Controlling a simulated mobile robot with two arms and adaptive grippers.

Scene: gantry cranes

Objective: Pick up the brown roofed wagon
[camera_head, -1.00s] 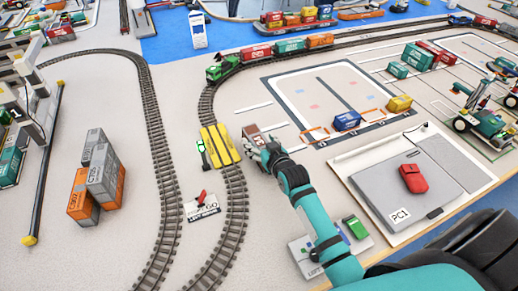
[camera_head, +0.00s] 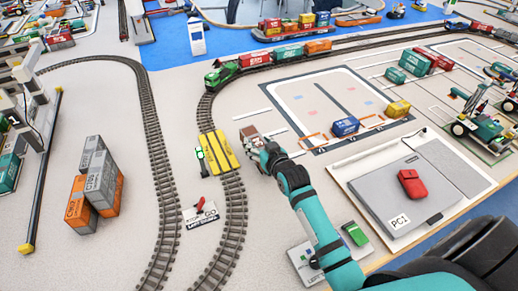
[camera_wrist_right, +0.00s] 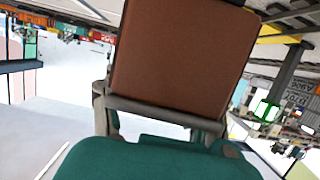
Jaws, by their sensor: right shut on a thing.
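The brown roofed wagon (camera_head: 249,134) is in my right gripper (camera_head: 262,148), just right of the yellow level crossing (camera_head: 217,151) in the head view. In the right wrist view its plain brown roof (camera_wrist_right: 178,55) fills the top middle. The fingers of the right gripper (camera_wrist_right: 163,112) are shut on it from both sides. My teal gripper body is below it in that view. Its underside and wheels are hidden, and its height above the table is hard to judge. My left gripper is not in view.
A curved track (camera_head: 153,125) runs along the left, with stacked orange and grey containers (camera_head: 78,205) beside it. A green locomotive (camera_head: 220,73) with coloured wagons stands behind. A grey PC1 panel (camera_head: 390,200) lies to the right.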

